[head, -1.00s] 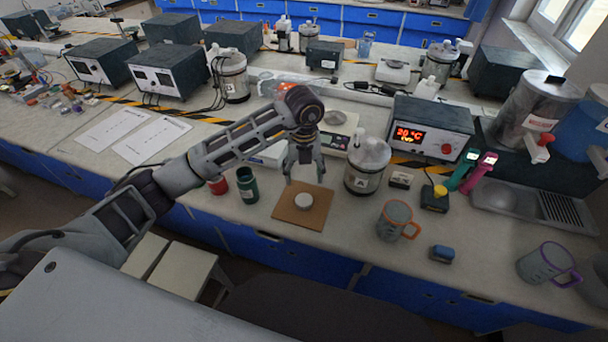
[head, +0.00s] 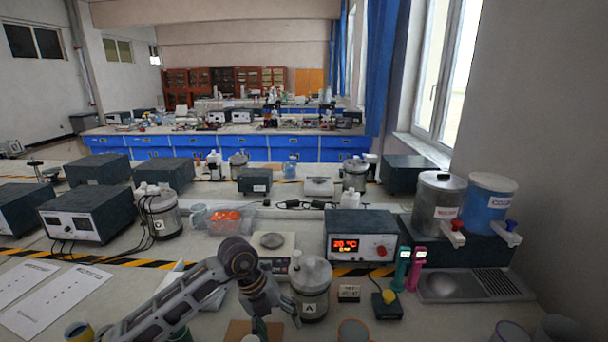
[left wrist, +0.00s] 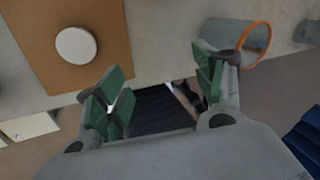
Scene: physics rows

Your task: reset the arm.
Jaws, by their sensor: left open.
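My left arm reaches in from the bottom left of the head view. Its gripper (head: 279,320) hangs near the brown board, just left of the canister marked A (head: 312,290). In the left wrist view the green-padded fingers (left wrist: 160,90) are spread wide with nothing between them. The brown board (left wrist: 105,62) with a round white disc (left wrist: 76,45) lies to the left of the fingers. A grey mug with an orange rim (left wrist: 232,36) is behind the right finger. My right gripper is not in view.
A balance (head: 272,243) stands behind my arm. A heater box with a red display (head: 360,240) stands right of the canister, with pink (head: 416,268) and teal (head: 401,268) devices beside it. Two dispensers (head: 437,205) stand farther right. Dark power units (head: 90,212) stand at left.

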